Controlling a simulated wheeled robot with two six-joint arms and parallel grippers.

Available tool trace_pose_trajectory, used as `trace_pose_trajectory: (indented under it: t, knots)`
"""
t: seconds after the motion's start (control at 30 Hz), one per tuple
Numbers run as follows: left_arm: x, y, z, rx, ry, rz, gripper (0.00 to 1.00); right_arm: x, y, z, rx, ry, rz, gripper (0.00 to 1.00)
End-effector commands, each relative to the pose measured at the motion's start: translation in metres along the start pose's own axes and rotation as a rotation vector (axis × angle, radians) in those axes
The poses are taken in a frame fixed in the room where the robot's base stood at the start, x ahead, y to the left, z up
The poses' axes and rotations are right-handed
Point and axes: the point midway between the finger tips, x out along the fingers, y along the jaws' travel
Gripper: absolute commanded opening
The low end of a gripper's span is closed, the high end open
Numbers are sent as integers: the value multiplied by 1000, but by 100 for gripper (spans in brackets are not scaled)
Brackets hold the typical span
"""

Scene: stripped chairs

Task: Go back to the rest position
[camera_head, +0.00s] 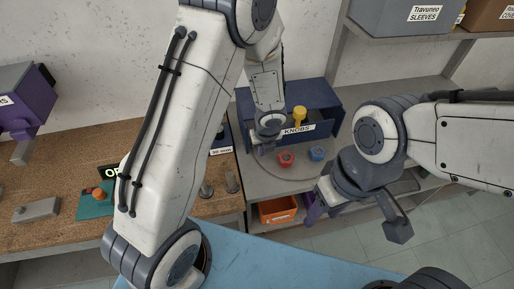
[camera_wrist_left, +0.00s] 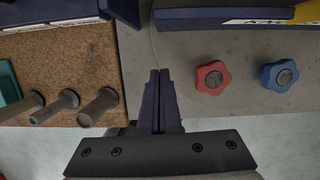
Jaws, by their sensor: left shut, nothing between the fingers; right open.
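My left gripper (camera_wrist_left: 160,75) shows in the left wrist view with its two purple fingers together and nothing between them. Its tips are over the grey surface, to the left of a red knob (camera_wrist_left: 211,77) and apart from it. In the head view the left arm rises from the bottom, bends at the top and comes down near the blue KNOBS box; its fingers are hard to make out there. My right gripper (camera_head: 314,207) hangs in front of the grey shelf's edge, its purple fingers partly hidden by its wrist. It is open and holds nothing visible.
A blue knob (camera_wrist_left: 280,75) lies right of the red one. The KNOBS box (camera_head: 324,103) holds a yellow knob (camera_head: 299,114). An orange bin (camera_head: 278,209) sits below. A brown bench (camera_head: 60,165) with several parts is at left; a blue surface (camera_head: 265,262) is in front.

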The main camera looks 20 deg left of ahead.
Motion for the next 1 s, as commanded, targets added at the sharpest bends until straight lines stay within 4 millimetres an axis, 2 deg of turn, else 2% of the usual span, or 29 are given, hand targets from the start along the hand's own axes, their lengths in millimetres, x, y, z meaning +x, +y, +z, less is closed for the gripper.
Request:
trace_pose_trajectory:
  t: [0.03, 0.2, 0.3, 0.47, 0.77, 0.87, 1.0]
  knots:
    - [-25, -1, 4, -1, -4, -4, 0, -18, -1, -2, -1, 4, 0, 50]
    - [-58, 2, 4, -4, -3, -2, 0, -34, -2, -3, -5, 4, 0, 50]
    - [-72, 3, 4, -5, -3, -1, 0, -39, -3, -3, -6, 3, 0, 50]
    - [-83, 3, 3, -3, -1, 0, 0, -42, -3, -3, -7, 3, 0, 50]
    - [-86, 3, 1, -29, -3, 0, 0, -40, -3, -3, -7, 3, 0, 50]
    - [-96, 1, -7, -160, -9, -2, 0, -32, -2, -3, -7, 3, 0, 50]
    - [-124, 4, -38, -557, 1, -4, 0, -11, -1, -2, -5, 3, 0, 50]
